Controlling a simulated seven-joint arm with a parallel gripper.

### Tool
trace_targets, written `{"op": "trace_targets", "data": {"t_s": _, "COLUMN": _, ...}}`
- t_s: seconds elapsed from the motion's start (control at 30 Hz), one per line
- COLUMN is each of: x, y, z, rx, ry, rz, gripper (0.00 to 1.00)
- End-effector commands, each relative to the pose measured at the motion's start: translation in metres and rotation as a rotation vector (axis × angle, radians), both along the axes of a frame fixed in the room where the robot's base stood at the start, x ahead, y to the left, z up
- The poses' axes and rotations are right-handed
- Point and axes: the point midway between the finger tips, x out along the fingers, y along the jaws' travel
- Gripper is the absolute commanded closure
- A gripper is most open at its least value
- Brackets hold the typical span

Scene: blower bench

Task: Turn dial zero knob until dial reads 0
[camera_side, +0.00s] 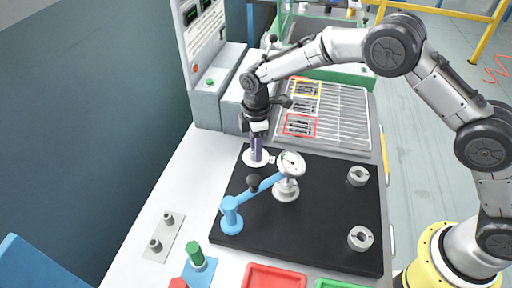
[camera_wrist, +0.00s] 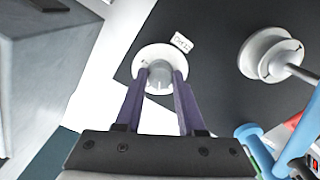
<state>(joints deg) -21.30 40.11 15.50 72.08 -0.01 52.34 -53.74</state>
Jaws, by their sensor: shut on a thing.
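The dial zero knob (camera_wrist: 159,78) is a small light grey knob on a white round disc, with a small label (camera_wrist: 182,42) beside it. My gripper (camera_wrist: 161,76) points down with its purple fingers on either side of the knob, shut on it. In the side view my gripper (camera_side: 257,156) stands over the white disc (camera_side: 249,161) at the back left of the black mat, and its fingers hide the knob. The dial (camera_side: 291,163) is a round white gauge on a grey post to the right. Its reading is too small to tell.
Two grey round fittings (camera_side: 358,176) (camera_side: 360,239) sit at the right of the black mat (camera_side: 310,232). Grey control boxes stand behind my gripper. The mat's front middle is clear.

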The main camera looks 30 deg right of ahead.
Motion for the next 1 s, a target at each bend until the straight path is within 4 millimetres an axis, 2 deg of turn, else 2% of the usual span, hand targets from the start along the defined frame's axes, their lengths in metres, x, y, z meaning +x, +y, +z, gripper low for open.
{"op": "trace_targets", "data": {"t_s": 0.03, "x": 0.001, "y": 0.001, "z": 0.003, "rx": 0.003, "ry": -0.005, "rz": 0.0, "gripper": 0.56}}
{"op": "trace_targets", "data": {"t_s": 0.17, "x": 0.001, "y": 0.001, "z": 0.002, "rx": 0.002, "ry": -0.004, "rz": 0.0, "gripper": 0.33}}
{"op": "trace_targets", "data": {"t_s": 0.43, "x": 0.0, "y": 0.0, "z": 0.001, "rx": 0.001, "ry": -0.001, "rz": -0.001, "gripper": 0.31}}
{"op": "trace_targets", "data": {"t_s": 0.57, "x": 0.001, "y": 0.0, "z": 0.007, "rx": 0.001, "ry": -0.002, "rz": -0.001, "gripper": 0.31}}
{"op": "trace_targets", "data": {"t_s": 0.77, "x": 0.001, "y": 0.001, "z": 0.038, "rx": 0.003, "ry": -0.006, "rz": -0.001, "gripper": 0.31}}
{"op": "trace_targets", "data": {"t_s": 1.0, "x": 0.001, "y": 0.001, "z": 0.091, "rx": 0.003, "ry": -0.006, "rz": -0.001, "gripper": 0.31}}
